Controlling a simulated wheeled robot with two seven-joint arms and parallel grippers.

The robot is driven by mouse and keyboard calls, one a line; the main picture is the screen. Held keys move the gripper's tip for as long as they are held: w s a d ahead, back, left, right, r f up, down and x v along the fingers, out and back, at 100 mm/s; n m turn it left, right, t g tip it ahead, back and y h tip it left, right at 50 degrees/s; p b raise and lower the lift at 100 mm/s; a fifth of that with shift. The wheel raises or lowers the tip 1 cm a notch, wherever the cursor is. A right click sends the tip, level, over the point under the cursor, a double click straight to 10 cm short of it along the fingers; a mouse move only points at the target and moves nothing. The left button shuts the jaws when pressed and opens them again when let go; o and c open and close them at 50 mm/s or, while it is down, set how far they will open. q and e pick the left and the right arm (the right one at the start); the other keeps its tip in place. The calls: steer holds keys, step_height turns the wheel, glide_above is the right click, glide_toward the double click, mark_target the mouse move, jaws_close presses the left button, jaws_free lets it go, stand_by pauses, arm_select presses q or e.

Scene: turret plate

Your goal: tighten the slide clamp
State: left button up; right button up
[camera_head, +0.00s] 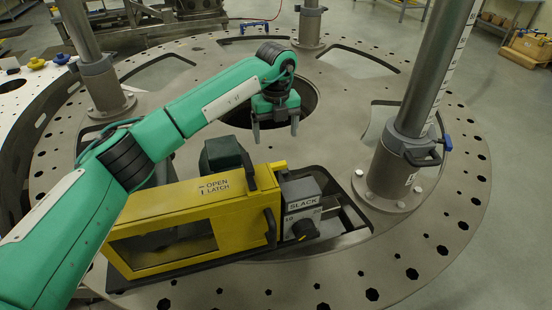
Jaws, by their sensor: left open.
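The slide clamp seems to be the grey block labelled "SLACK" (301,203) at the right end of the yellow box; I cannot tell this for sure. A black knob (305,230) sits on its front face, and a "10" mark shows beside it. The yellow box (190,203) is labelled "OPEN" and "LATCH" and has a dark window. My left gripper (275,130) is open and empty, pointing down over the plate, behind and above the grey block and apart from it. My left arm hides part of the box's left side. My right gripper is not in view.
The round turret plate (440,225) has many holes and a large central opening. The plate's right front is clear. Yellow items (37,63) lie at far left.

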mark_target(276, 164)
arm_select(q)
step_height(276, 164, down, 10)
steer(key=p, duration=0.3)
steer(key=shift+r, duration=0.15)
steer(key=shift+f, duration=0.7)
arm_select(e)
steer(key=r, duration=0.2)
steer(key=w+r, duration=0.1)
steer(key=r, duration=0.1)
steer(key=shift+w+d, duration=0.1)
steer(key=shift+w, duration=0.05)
